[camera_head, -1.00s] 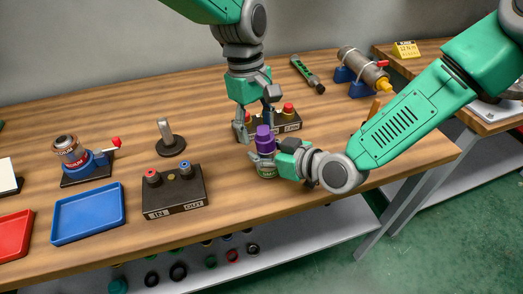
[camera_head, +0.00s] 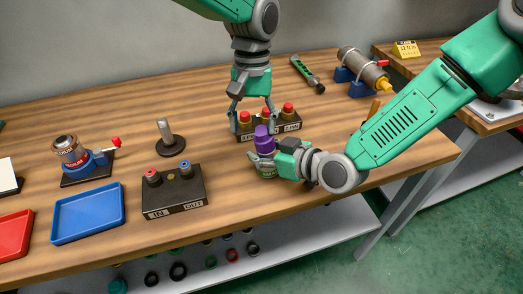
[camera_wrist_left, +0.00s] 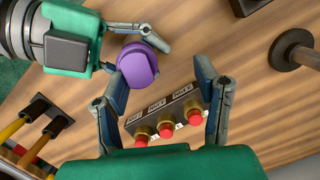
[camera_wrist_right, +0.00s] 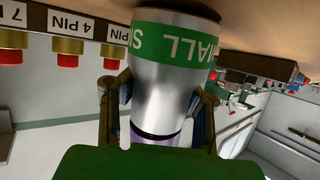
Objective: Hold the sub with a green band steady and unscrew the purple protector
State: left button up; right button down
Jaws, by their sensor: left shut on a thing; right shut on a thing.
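The sub with a green band (camera_head: 268,173) stands near the table's front edge, mostly hidden by my right gripper (camera_head: 268,158). The purple protector (camera_head: 264,138) sits on top of the sub. It also shows in the left wrist view (camera_wrist_left: 140,68), beside one left fingertip. My left gripper (camera_head: 252,113) is just behind and above the protector, fingers spread wide with bare wood and a connector block between them. I see nothing clasped in it.
The dark connector block (camera_head: 285,125) with red-topped fittings stands right behind the sub. A second block marked IN and OUT (camera_head: 175,196), a blue tray (camera_head: 88,214) and a grey post (camera_head: 168,138) are to the left. Bare wood lies between.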

pick_arm(q)
jog(key=shift+s+a+f, duration=0.1)
jog(key=shift+s, duration=0.05)
jog(key=shift+s+d, duration=0.3)
jog(key=shift+d, duration=0.2)
jog(key=shift+s+d, duration=0.25)
jog(key=shift+d, duration=0.2)
grip_shut()
jog(key=n, duration=0.5)
jog(key=shift+w+h, duration=0.1)
jog(key=shift+h, duration=0.3)
